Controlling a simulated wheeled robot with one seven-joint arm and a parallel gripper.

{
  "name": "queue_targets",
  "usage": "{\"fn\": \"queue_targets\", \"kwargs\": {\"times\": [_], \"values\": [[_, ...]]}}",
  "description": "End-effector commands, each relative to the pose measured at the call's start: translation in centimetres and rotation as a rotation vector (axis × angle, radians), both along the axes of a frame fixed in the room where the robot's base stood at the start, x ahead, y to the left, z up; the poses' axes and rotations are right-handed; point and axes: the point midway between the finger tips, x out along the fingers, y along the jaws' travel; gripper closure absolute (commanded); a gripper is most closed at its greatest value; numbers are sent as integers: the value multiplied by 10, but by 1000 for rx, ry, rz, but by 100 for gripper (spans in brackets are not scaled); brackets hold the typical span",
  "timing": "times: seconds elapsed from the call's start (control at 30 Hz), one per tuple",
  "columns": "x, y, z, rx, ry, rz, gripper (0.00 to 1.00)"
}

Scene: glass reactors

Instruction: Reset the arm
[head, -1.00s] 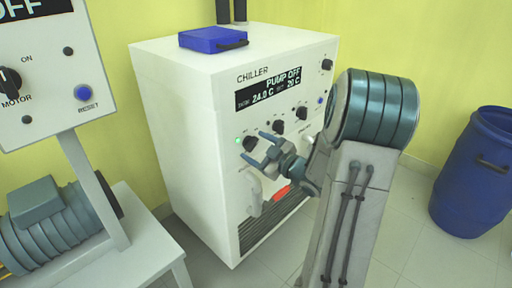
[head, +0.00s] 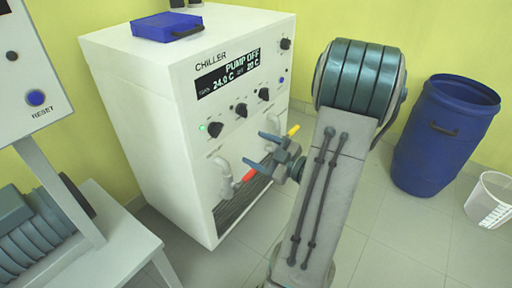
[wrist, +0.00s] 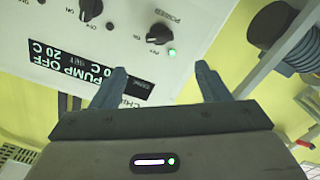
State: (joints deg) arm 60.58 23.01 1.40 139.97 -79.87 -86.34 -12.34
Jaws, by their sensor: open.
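My arm stands in front of the chiller in the head view, bent at a large teal joint. My gripper (head: 268,143) is open and empty, in front of the lower part of the white chiller (head: 150,130). Its two fingers point left toward the chiller's front, near the pipes. In the wrist view my gripper (wrist: 160,85) shows two spread fingers with nothing between them. Beyond them, upside down, are the chiller's panel, its display (wrist: 105,65) reading "PUMP OFF" and a black knob (wrist: 160,34) beside a lit green lamp.
A red-handled valve (head: 250,175) and a yellow handle (head: 293,130) sit on the chiller's pipes, close to my gripper. A blue box (head: 166,26) lies on top of the chiller. A blue barrel (head: 440,140) and white bucket (head: 490,200) stand right. A motor (head: 35,235) is at left.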

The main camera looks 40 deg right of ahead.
Motion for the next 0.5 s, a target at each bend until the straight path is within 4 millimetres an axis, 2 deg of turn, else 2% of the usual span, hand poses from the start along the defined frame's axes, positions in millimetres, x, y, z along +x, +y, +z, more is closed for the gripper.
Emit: {"fn": "queue_targets", "kwargs": {"times": [0.37, 0.5], "values": [[1, 0, 1, -3, 2, -1, 31], [12, 2, 16, -39, 46, -29, 31]]}}
